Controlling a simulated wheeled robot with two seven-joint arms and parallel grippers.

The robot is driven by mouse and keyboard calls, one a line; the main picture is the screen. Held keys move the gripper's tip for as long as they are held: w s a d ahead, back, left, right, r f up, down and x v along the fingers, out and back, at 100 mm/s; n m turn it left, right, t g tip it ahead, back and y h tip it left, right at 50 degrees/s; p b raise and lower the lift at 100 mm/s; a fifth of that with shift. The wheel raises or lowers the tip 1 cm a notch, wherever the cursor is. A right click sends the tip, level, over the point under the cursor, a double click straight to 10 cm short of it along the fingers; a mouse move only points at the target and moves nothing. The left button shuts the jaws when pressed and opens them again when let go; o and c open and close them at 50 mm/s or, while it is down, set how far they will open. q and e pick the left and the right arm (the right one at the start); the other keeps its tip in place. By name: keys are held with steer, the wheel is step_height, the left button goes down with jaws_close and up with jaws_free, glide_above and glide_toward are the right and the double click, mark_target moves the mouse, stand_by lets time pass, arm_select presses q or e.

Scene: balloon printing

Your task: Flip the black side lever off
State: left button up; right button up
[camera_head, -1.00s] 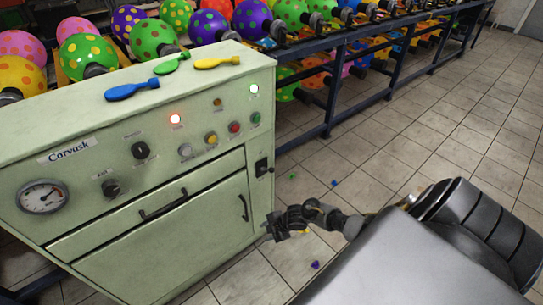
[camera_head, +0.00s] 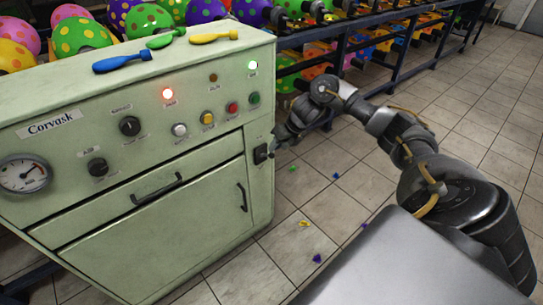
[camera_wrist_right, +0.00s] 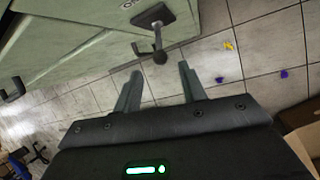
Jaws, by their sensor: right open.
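The black side lever (camera_head: 261,154) is on a black plate at the right end of the pale green machine (camera_head: 150,239). In the right wrist view the plate (camera_wrist_right: 153,17) is at the top, and the lever's arm ends in a dark round knob (camera_wrist_right: 160,57). My right gripper (camera_head: 279,139) is beside the lever, at the machine's right edge. In the right wrist view its fingers (camera_wrist_right: 160,71) are open and empty, and the knob shows in line with the gap, just beyond the tips. I cannot tell whether they touch it. My left gripper is not in view.
A red lamp (camera_head: 168,93) and a green lamp (camera_head: 252,65) glow on the machine's front. Flat balloons, one blue (camera_head: 122,61), lie on top. A rack (camera_head: 345,45) of spotted balloons stands behind. The tiled floor (camera_head: 440,118) at right is mostly clear, with small scraps.

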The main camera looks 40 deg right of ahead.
mark_target(273, 154)
steer(key=x, duration=0.6)
steer(key=shift+b, duration=0.3)
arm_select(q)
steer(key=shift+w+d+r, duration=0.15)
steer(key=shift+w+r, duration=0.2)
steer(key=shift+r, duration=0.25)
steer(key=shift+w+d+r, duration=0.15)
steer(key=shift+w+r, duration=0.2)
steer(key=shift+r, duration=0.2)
arm_select(e)
steer(key=shift+w+a+f, duration=0.15)
steer(key=shift+w+f, duration=0.15)
steer(key=shift+f, duration=0.25)
steer(key=shift+c, duration=0.4)
jaws_close()
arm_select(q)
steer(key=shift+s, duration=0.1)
